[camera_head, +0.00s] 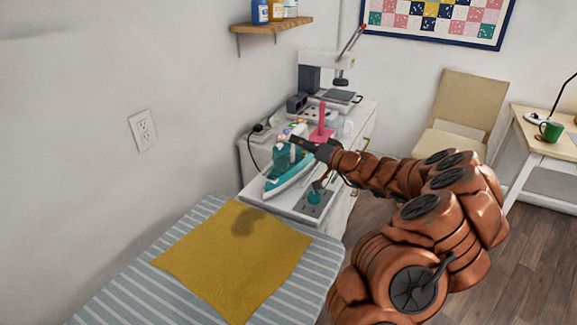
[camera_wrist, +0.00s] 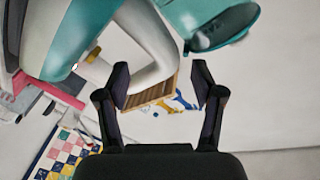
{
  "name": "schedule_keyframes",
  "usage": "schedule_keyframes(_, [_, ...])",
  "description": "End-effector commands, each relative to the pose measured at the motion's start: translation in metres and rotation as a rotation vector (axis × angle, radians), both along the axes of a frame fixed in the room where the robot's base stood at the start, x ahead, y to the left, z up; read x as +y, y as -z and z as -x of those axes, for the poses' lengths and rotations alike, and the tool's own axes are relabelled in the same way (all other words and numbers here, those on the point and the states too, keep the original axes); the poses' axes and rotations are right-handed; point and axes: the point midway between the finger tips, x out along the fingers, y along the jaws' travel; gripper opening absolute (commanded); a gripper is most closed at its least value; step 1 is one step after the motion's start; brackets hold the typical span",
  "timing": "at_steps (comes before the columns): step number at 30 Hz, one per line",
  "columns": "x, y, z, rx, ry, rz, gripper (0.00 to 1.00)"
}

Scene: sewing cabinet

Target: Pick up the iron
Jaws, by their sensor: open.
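The teal and white iron (camera_head: 286,172) stands on the white cabinet top, beyond the ironing board, in the head view. My gripper (camera_head: 302,146) is beside its upper part, and part of the iron is hidden behind it. In the wrist view the iron (camera_wrist: 130,40) fills the upper left and top, with its white handle running down toward the gap between my fingers. My gripper (camera_wrist: 160,88) is open. The handle's lower end shows near the left fingertip; I cannot tell whether they touch.
A striped ironing board (camera_head: 315,262) with a yellow cloth (camera_head: 235,265) is in front. A sewing machine (camera_head: 325,75) stands at the cabinet's back, near a pink item (camera_head: 321,125). A wall shelf (camera_head: 272,27) hangs above. A chair (camera_head: 465,110) and a side table (camera_head: 545,140) are at right.

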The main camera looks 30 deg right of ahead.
Motion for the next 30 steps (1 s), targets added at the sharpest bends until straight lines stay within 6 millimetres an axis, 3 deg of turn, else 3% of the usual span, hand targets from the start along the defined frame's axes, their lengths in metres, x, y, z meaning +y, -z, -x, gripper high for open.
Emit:
schedule_keyframes(9, [0.017, 0.0, -0.035, 0.004, -0.005, -0.001, 0.67])
schedule_keyframes(18, [0.017, 0.0, -0.037, 0.002, -0.003, -0.001, 0.67])
schedule_keyframes(30, [0.017, 0.0, -0.037, 0.001, -0.003, -0.001, 0.26])
